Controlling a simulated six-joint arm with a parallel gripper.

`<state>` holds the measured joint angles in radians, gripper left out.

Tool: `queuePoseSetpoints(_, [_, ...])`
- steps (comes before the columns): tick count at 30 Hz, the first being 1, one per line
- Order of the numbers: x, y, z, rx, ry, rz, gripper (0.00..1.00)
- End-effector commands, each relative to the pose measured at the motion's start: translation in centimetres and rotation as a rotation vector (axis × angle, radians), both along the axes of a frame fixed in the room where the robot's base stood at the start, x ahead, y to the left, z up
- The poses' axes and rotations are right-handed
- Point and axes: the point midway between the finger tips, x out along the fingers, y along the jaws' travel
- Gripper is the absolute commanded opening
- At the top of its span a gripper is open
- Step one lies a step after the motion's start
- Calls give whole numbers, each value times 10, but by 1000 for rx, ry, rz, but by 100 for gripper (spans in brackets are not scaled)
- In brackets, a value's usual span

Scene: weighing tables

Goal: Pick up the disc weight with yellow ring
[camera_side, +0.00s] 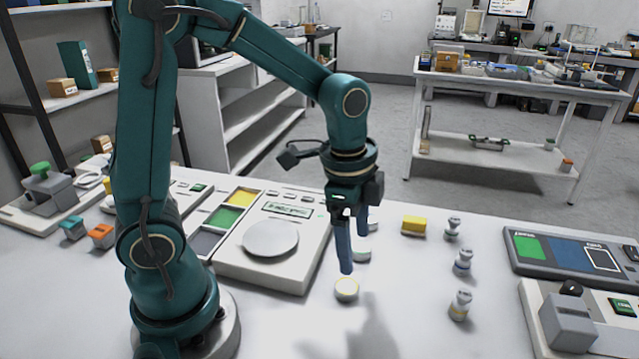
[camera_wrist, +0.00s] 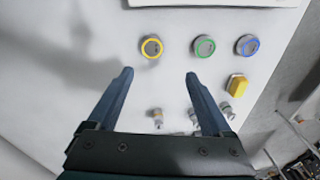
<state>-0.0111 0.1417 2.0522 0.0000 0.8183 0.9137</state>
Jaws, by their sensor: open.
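The disc weight with yellow ring (camera_side: 346,289) lies flat on the white table in the side view, just below my gripper's fingertips. In the wrist view the same disc (camera_wrist: 152,47) shows its yellow ring and grey centre, a little beyond the tips and left of the middle of the gap. My gripper (camera_side: 353,255) points down with its blue fingers apart. In the wrist view my gripper (camera_wrist: 160,74) is open, with nothing between its fingers. The tips appear above the disc and not around it; the exact height is hard to tell.
A green-ringed disc (camera_wrist: 203,46) and a blue-ringed disc (camera_wrist: 247,45) lie right of the yellow one. A yellow block (camera_side: 414,225) and several knobbed weights (camera_side: 460,305) stand to the right. A scale with a round pan (camera_side: 270,239) is at left.

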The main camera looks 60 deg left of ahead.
Motion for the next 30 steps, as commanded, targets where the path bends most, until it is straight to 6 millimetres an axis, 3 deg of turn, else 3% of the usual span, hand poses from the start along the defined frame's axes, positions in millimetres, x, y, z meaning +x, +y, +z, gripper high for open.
queuePoseSetpoints(3, [0, 0, -22, -1, 77, -3, 84])
queuePoseSetpoints(18, [-6, 1, -75, -1, 135, 1, 84])
queuePoseSetpoints(30, [-6, 1, -87, -1, 130, 2, 84])
